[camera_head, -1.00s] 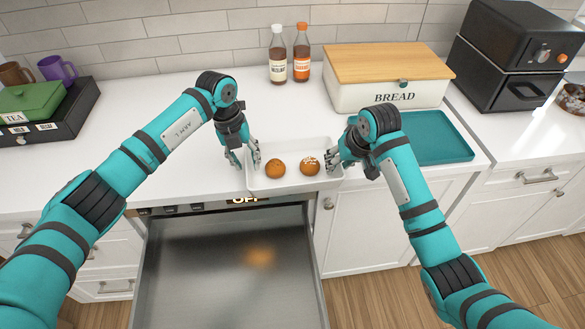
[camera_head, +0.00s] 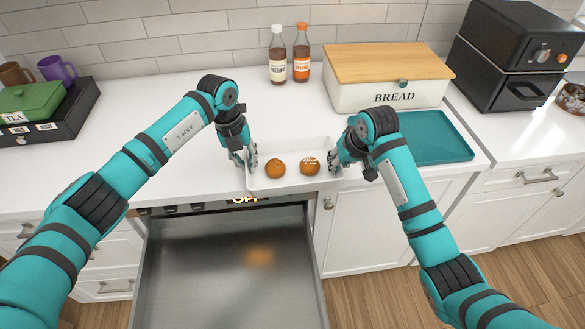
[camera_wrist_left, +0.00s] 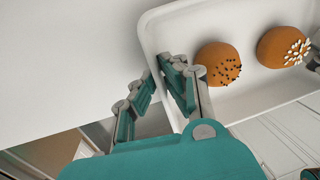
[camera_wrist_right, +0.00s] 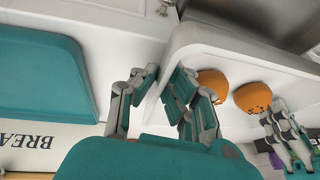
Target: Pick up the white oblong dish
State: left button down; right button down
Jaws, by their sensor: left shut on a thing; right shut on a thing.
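The white oblong dish (camera_head: 293,182) sits at the counter's front edge, with two round brown buns in it. One bun (camera_head: 275,168) has dark specks and the other (camera_head: 310,166) has white bits on top. My left gripper (camera_head: 249,160) is shut on the dish's left end wall, one finger inside and one outside; the left wrist view shows the same grip (camera_wrist_left: 160,82). My right gripper (camera_head: 334,160) is shut on the right end wall, as the right wrist view also shows (camera_wrist_right: 160,82). I cannot tell whether the dish is off the counter.
An open drawer (camera_head: 225,270) is below the counter, in front of the dish. A teal tray (camera_head: 440,135) lies to the right, with a bread box (camera_head: 388,95) behind it. Two bottles (camera_head: 278,55) (camera_head: 301,53) stand at the back. The counter left of the dish is clear.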

pick_arm(q)
jog(key=shift+w+r, duration=0.15)
pick_arm(e)
jog(key=shift+w+r, duration=0.15)
jog(key=shift+r, duration=0.05)
